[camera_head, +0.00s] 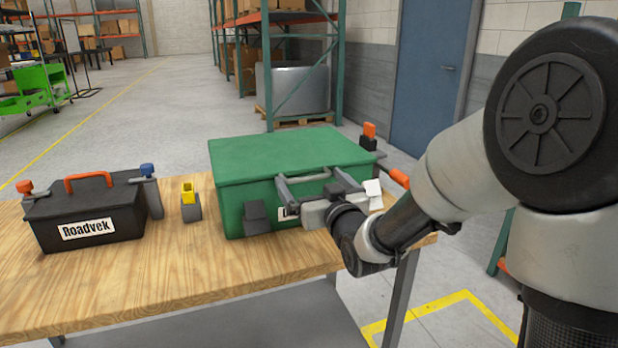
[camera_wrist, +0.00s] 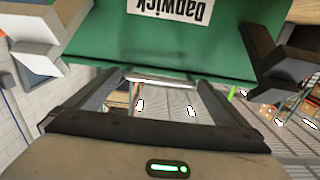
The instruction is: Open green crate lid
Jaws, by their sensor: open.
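The green crate (camera_head: 285,155) stands on the wooden table with its lid down. A white label reading "Dapwick" (camera_wrist: 172,10) is on its front, upside down in the wrist view. My gripper (camera_head: 313,178) is at the crate's upper front, fingers spread. In the wrist view my gripper (camera_wrist: 160,82) has a light grey bar between or just beyond its fingertips near the crate's edge. I cannot tell if they touch.
A black "Roadvek" toolbox (camera_head: 88,215) with an orange handle stands left on the table (camera_head: 170,275). A small grey and yellow block (camera_head: 191,203) sits between it and the crate. Orange-tipped parts (camera_head: 369,133) stand by the crate's right side. The front left tabletop is clear.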

